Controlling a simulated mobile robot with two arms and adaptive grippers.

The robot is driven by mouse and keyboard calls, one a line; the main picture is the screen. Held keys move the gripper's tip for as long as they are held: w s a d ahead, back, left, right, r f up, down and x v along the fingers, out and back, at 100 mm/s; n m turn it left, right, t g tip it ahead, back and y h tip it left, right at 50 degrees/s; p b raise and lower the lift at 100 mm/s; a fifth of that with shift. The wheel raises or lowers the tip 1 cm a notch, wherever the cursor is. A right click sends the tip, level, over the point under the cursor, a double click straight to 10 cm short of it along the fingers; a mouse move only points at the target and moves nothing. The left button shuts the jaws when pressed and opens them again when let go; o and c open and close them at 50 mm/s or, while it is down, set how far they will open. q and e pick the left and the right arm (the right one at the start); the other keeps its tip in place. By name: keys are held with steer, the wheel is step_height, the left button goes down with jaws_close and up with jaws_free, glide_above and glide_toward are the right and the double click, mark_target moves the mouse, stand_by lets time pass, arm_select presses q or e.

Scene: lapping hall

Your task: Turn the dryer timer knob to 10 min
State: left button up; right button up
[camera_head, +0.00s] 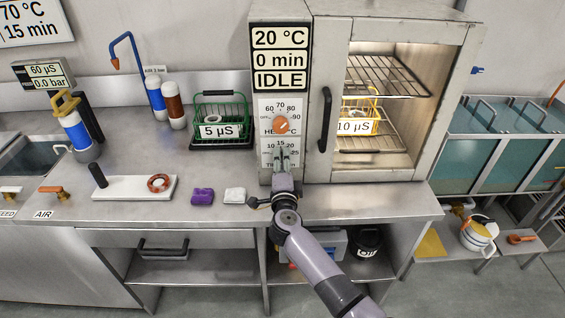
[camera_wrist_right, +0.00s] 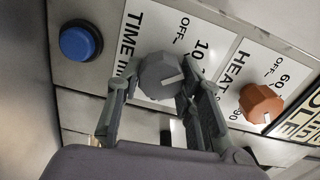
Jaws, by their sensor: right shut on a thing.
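The dryer (camera_head: 361,25) stands at the back with its display (camera_head: 280,60) reading 20 °C, 0 min, IDLE. In the right wrist view the grey timer knob (camera_wrist_right: 160,72) sits on the TIME dial (camera_wrist_right: 148,38), with OFF and 10 marks visible. Its white pointer line points right and slightly up in that view; the exact mark is partly hidden by a finger. My right gripper (camera_head: 283,158) is at the dial, its fingers (camera_wrist_right: 157,88) shut on the timer knob from both sides. In the head view the gripper hides the knob. My left gripper is not in view.
The orange heat knob (camera_head: 281,125) is just above the timer dial. A blue button (camera_wrist_right: 80,42) is beside the dial. The dryer's door handle (camera_head: 325,120) is to the right. A purple block (camera_head: 202,196) and a white block (camera_head: 235,195) lie on the bench.

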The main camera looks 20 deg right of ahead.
steer(key=o, duration=1.2)
steer(key=shift+c, duration=0.2)
steer(key=v, duration=1.2)
